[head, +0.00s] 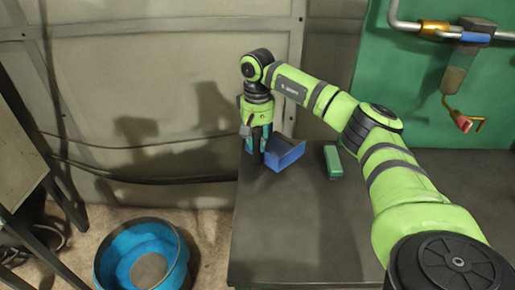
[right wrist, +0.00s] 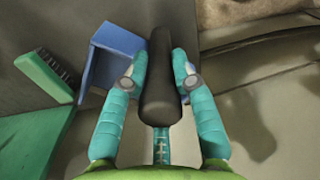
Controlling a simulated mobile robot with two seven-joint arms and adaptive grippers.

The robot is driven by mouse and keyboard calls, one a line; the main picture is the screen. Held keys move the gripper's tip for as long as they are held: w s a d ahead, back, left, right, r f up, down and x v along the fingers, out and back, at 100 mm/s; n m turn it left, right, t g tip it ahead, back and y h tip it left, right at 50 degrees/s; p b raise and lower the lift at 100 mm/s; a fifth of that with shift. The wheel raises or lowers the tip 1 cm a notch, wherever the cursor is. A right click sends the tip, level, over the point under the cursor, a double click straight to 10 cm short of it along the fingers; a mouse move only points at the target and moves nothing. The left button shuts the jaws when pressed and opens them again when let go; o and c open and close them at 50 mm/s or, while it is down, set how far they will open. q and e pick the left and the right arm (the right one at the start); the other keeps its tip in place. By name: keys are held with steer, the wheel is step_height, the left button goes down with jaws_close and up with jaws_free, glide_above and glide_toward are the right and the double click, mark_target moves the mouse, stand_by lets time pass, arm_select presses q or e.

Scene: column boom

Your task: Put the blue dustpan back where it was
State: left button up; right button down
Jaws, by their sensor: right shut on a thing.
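The blue dustpan (head: 285,153) is at the far left corner of the dark table, its pan to the right of my right gripper (head: 262,143). In the right wrist view, the gripper's teal fingers (right wrist: 157,72) are shut on the dustpan's thick dark handle (right wrist: 160,95), one finger on each side. The blue pan (right wrist: 110,55) shows there beyond the left finger, partly hidden by it. I cannot tell whether the pan touches the table or hangs just above it. My left gripper is not in view.
A green brush (head: 333,161) lies on the table (head: 300,225) right of the dustpan; its dark bristles show in the right wrist view (right wrist: 45,73). A blue bucket (head: 143,256) stands on the floor left of the table. The table's front middle is clear. A wall is behind.

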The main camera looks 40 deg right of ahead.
mark_target(257, 152)
step_height(257, 152, down, 4)
steer(key=shift+r+p, duration=0.25)
steer(key=shift+p, duration=0.4)
steer(key=shift+f, duration=0.2)
steer(key=shift+f, duration=0.2)
steer(key=c, duration=1)
jaws_free()
steer(key=shift+r, duration=0.1)
